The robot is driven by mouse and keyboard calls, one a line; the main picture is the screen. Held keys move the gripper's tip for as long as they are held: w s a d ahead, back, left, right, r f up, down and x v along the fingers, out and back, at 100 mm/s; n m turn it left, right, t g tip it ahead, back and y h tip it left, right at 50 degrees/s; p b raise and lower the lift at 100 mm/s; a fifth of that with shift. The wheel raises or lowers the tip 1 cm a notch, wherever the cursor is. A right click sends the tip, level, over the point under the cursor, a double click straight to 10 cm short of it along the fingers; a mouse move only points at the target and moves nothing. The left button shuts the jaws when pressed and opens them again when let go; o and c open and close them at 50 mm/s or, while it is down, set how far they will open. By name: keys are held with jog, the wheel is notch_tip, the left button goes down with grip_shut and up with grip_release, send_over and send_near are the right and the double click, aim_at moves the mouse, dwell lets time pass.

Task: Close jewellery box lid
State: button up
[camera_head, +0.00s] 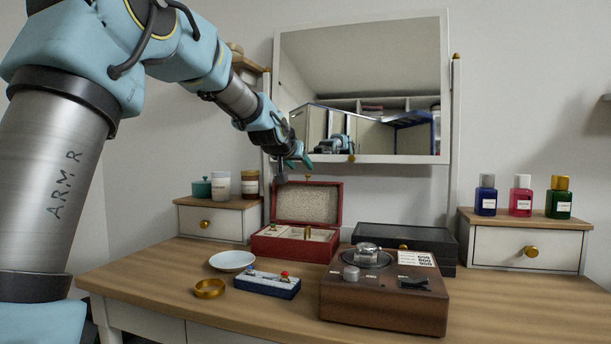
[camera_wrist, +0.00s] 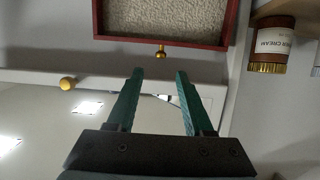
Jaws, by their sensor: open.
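The red jewellery box (camera_head: 262,246) stands on the dressing table with its lid (camera_head: 308,203) raised upright. The lid has a pale textured lining and a small gold knob (camera_head: 308,178) on its top edge. Compartments with small items show in the base. My gripper (camera_head: 298,163) is just above the lid's top edge, near the knob. In the wrist view, its two green fingers (camera_wrist: 160,74) are open and empty, pointing at the knob (camera_wrist: 161,54). The knob lies just beyond the fingertips, between their lines. The lid's red rim (camera_wrist: 205,43) fills the top.
A mirror (camera_head: 365,100) rises behind the box. A dark case (camera_head: 400,235) and a brown device (camera_head: 385,300) stand to the right. Jars (camera_head: 221,187) stand on the left drawer.

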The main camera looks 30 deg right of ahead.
jog(key=x, duration=0.6)
jog(key=shift+w+d+f, duration=0.15)
jog(key=shift+w, duration=0.05)
grip_shut()
dwell(1.2)
